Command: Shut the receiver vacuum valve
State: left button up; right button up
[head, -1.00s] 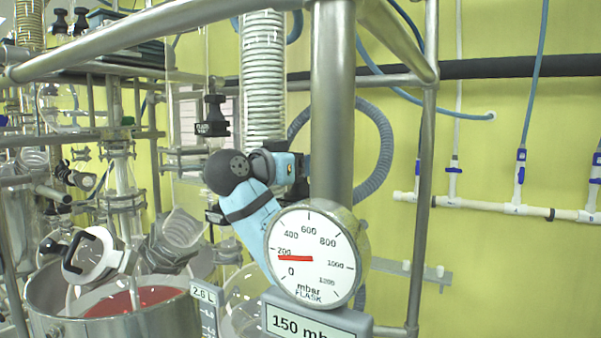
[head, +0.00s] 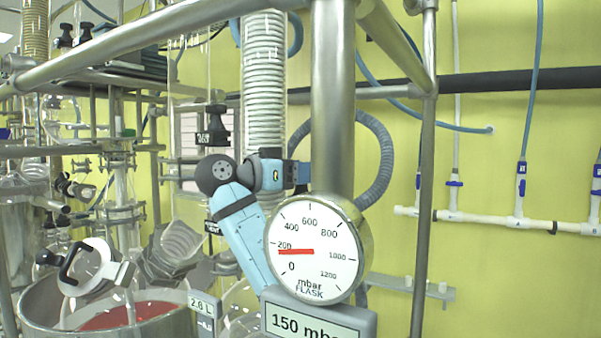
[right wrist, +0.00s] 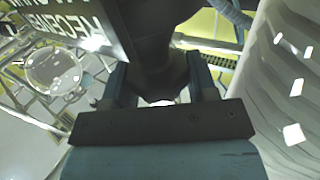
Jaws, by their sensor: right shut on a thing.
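In the right wrist view, my right gripper (right wrist: 160,84) is closed around a dark valve part (right wrist: 160,45), with one finger on each side of it. My left gripper is in neither current view.
A thick steel post (head: 333,100) and a FLASK gauge (head: 315,265) reading about 150 mbar stand in front of my arm. A coiled glass condenser (head: 264,90) stands behind. A vessel with red liquid (head: 130,316) is at lower left. A grey ribbed hose (head: 380,160) curves right of the post.

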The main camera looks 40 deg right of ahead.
jog(key=o, duration=0.9)
